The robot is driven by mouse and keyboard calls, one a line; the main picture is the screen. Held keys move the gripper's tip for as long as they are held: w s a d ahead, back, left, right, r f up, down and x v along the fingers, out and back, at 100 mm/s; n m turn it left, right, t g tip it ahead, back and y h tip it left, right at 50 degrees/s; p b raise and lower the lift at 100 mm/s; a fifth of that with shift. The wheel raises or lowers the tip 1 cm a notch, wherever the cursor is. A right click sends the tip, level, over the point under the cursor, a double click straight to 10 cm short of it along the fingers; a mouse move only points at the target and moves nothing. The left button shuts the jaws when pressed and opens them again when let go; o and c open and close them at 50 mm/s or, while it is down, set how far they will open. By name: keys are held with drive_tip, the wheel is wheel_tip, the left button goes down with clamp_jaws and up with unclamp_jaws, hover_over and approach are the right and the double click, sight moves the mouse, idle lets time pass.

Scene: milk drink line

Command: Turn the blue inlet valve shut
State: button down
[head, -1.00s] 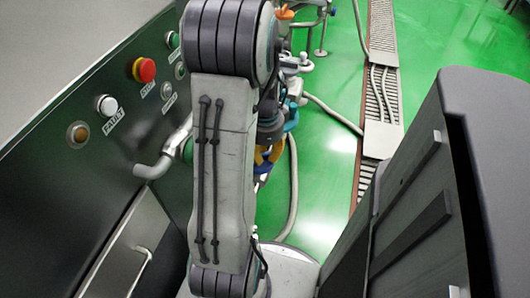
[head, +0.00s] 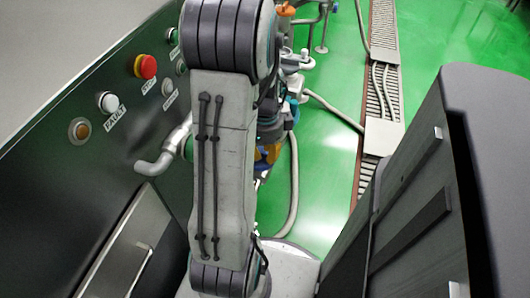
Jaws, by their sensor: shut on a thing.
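My arm stands across the middle of the head view and hides most of the work spot. The yellow-orange fingers of my gripper (head: 267,156) show only in part, just right of the arm link, low beside the machine. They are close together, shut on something. The blue inlet valve is mostly hidden behind the arm and the fingers, so its handle angle cannot be told. The contact itself is out of sight.
A dark panel with a red stop button (head: 145,66), a white button (head: 106,102) and a bent steel pipe (head: 158,165) stands at left. An orange handle (head: 286,10) shows at the top. A pale hose (head: 293,190) lies on the green floor beside a drain channel (head: 383,90).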

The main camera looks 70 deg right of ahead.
sight(265, 154)
drive_tip(key=shift+f, duration=0.1)
drive_tip(key=c, duration=1.1)
unclamp_jaws()
wheel_tip(265, 154, up, 12)
idle(0.6)
